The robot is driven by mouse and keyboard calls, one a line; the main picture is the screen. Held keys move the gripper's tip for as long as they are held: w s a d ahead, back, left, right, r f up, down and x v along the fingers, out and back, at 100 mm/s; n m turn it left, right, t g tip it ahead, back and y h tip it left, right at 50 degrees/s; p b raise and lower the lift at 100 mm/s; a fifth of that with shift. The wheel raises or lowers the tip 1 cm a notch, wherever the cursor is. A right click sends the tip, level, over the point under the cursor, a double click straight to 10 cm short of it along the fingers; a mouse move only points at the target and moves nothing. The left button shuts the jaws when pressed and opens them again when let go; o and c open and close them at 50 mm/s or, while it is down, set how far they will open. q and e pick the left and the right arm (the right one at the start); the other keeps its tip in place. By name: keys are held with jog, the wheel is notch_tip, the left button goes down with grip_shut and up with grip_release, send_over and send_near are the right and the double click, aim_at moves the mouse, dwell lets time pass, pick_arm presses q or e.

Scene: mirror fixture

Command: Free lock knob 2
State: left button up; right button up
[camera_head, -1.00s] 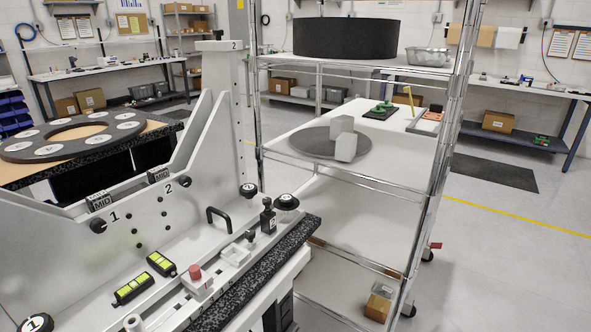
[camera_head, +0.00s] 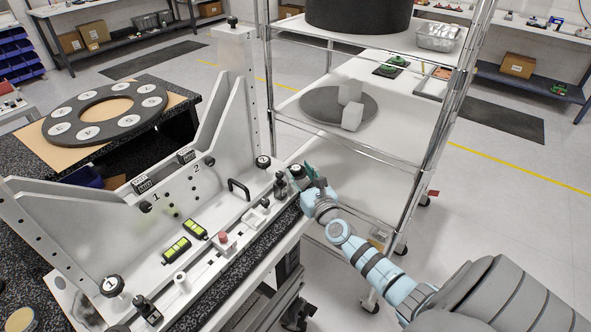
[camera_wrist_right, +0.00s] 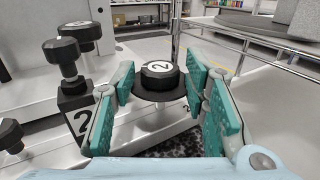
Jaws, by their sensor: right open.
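A round black knob with a white 2 on its top (camera_wrist_right: 158,70) sits on a wide dark flange in the right wrist view. In the head view this knob (camera_head: 296,171) is at the right end of the fixture's front ledge, partly behind my gripper. My right gripper (camera_head: 311,174) is open, with its teal fingers on both sides of the knob in the wrist view (camera_wrist_right: 160,88). I cannot tell whether the fingers touch it. My left gripper is not in view.
A black post clamp (camera_head: 280,187) marked 2 stands close left of the gripper. A wire rack (camera_head: 433,130) stands just behind the right arm.

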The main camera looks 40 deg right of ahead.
jog(key=shift+b+x, duration=0.35)
jog(key=shift+x, duration=1.05)
